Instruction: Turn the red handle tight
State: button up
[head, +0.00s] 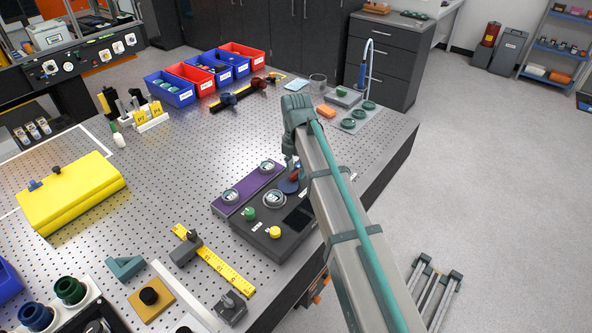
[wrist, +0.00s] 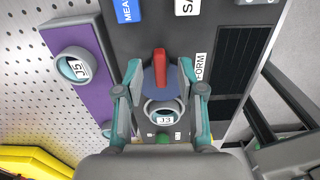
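The red handle (wrist: 160,63) stands on a round blue dial on the dark grey instrument box. In the wrist view it points up the picture, between the two fingers of my gripper (wrist: 160,67). The fingers are open, one on each side of the handle, with a visible gap on both sides. In the head view the handle (head: 295,174) shows only as a small red patch, mostly hidden by my gripper (head: 291,165) and arm.
The instrument box (head: 262,243) carries a round gauge (head: 274,199), a green knob (head: 249,214) and a yellow knob (head: 274,232). A purple panel (head: 232,207) with two gauges adjoins it. A yellow ruler (head: 225,270) lies nearby on the perforated table (head: 170,195).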

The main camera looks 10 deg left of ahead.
aim_at(296, 172)
notch_tip(296, 172, up, 11)
dwell(0.4)
